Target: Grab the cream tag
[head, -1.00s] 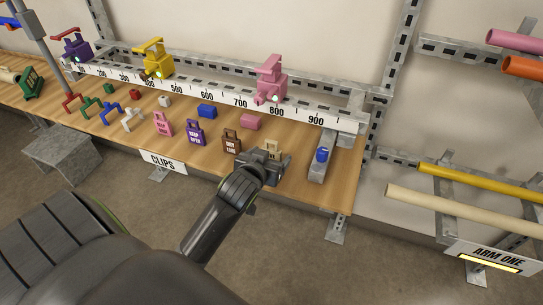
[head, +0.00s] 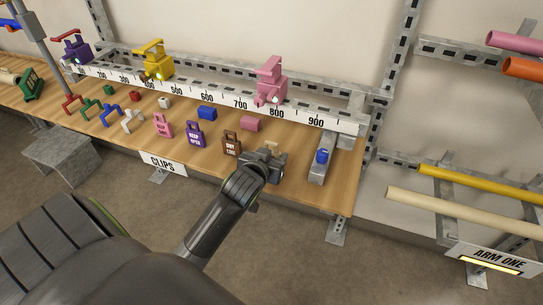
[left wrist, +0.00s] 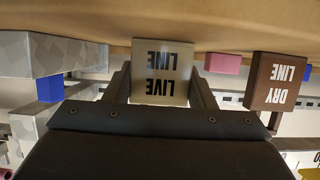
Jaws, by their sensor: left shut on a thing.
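The cream tag (left wrist: 162,72) reads "LIVE LINE" and shows upside down in the left wrist view, between the two fingers of my left gripper (left wrist: 161,90). The gripper is shut on it. In the head view my left gripper (head: 264,160) is at the front right part of the wooden bench, and only the top of the cream tag (head: 272,147) shows above it. The tag appears close to the bench top; I cannot tell whether it touches it. My right gripper is not in view.
A brown "DRY LINE" tag (head: 231,143) stands just left of the gripper, with a purple tag (head: 195,134) and a pink tag (head: 162,125) further left. A grey rail with a blue piece (head: 322,156) lies to the right. A pink block (head: 252,123) is behind.

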